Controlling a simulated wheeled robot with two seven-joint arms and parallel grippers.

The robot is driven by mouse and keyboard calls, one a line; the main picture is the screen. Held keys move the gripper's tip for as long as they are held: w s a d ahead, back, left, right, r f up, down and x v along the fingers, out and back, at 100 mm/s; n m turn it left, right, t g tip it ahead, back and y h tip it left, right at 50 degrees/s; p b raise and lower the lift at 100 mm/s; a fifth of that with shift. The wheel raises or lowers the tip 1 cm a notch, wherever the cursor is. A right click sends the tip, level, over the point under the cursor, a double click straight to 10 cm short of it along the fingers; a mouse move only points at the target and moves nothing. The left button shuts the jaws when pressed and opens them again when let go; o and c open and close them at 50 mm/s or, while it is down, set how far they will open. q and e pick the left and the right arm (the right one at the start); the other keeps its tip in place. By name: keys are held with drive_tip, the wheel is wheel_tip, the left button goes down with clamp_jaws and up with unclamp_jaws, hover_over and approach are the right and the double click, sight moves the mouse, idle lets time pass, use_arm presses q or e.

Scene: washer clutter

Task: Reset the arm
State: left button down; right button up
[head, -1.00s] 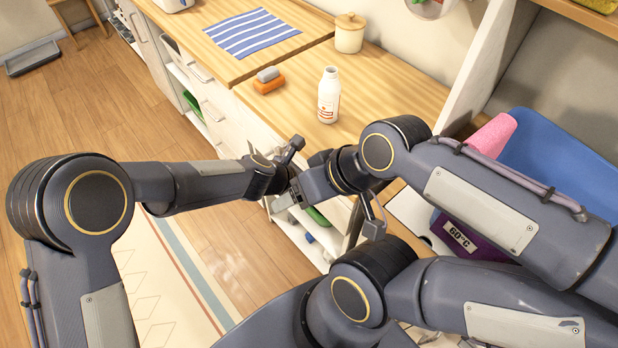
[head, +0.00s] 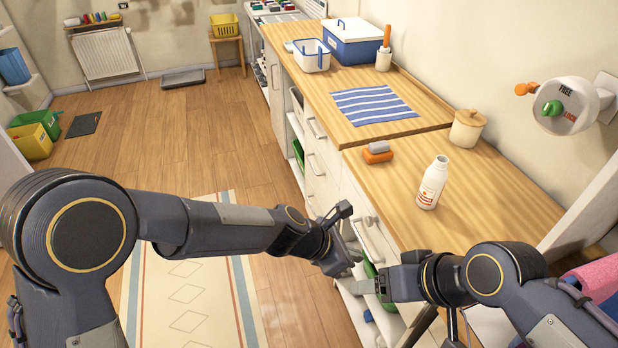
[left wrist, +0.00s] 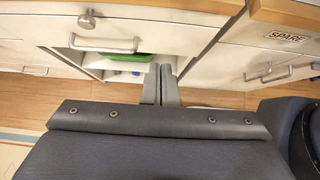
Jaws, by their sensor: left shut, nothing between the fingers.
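My left arm comes in from the left in the head view, and its gripper (head: 348,262) hangs in front of the cabinet drawers, above the floor. In the left wrist view its two fingers (left wrist: 162,84) lie together, shut with nothing between them. My right arm comes in from the lower right. Its wrist end (head: 385,284) is close to the left gripper, and its fingers are not clear enough to judge.
The wooden counter (head: 480,215) holds a white bottle (head: 431,184), an orange and grey sponge (head: 377,153), a lidded jar (head: 467,128) and a striped cloth (head: 372,105). Drawer handles (left wrist: 105,43) stick out near the left gripper. A patterned rug (head: 190,290) lies on the open floor.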

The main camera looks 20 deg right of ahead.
use_arm(q)
drive_tip(key=w+a+r+m+t, duration=0.1)
drive_tip(key=a+r+m, duration=0.4)
drive_tip(key=a, duration=0.5)
drive_tip(key=w+a+r+m+t, duration=0.1)
drive_tip(key=a+r+m, duration=0.1)
drive_tip(key=a+r, duration=0.6)
drive_tip(key=s+a+f+m+t+y, duration=0.1)
drive_tip(key=s+a+m+y, duration=0.1)
drive_tip(key=s+a+m, duration=0.2)
drive_tip(key=s+a+f+m+t+y, duration=0.2)
drive_tip(key=s+a+m, duration=0.3)
drive_tip(key=s+a, duration=0.6)
drive_tip(key=a+y, duration=0.1)
drive_tip(key=a, duration=0.7)
drive_tip(key=shift+a+m, duration=0.3)
drive_tip(key=shift+a, duration=0.05)
